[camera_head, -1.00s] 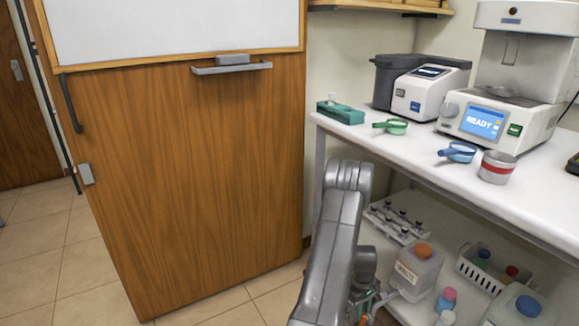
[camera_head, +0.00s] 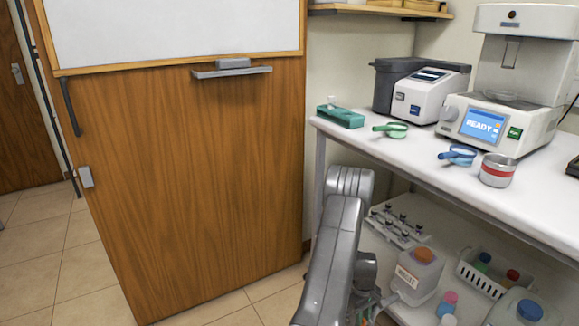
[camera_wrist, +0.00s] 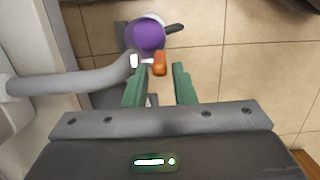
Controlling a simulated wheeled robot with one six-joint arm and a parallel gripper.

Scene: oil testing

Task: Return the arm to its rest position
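My arm (camera_head: 340,250) shows folded at the bottom middle of the head view, in front of the wooden panel and beside the bench. My gripper (camera_wrist: 160,78) shows in the wrist view with two green fingers apart and nothing seen held between them. It points down toward the tiled floor. Past the fingertips are an orange piece (camera_wrist: 160,64) and a purple round thing (camera_wrist: 148,36) within a grey rim; I cannot tell what they are. In the head view the fingers are not clearly visible behind my arm.
The white bench (camera_head: 420,152) stands right of my arm, holding a green ladle (camera_head: 391,130), a blue ladle (camera_head: 458,155), a metal cup (camera_head: 497,171) and testers. Its lower shelf holds bottles and a white basket (camera_head: 480,276). A wooden panel (camera_head: 190,180) stands left.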

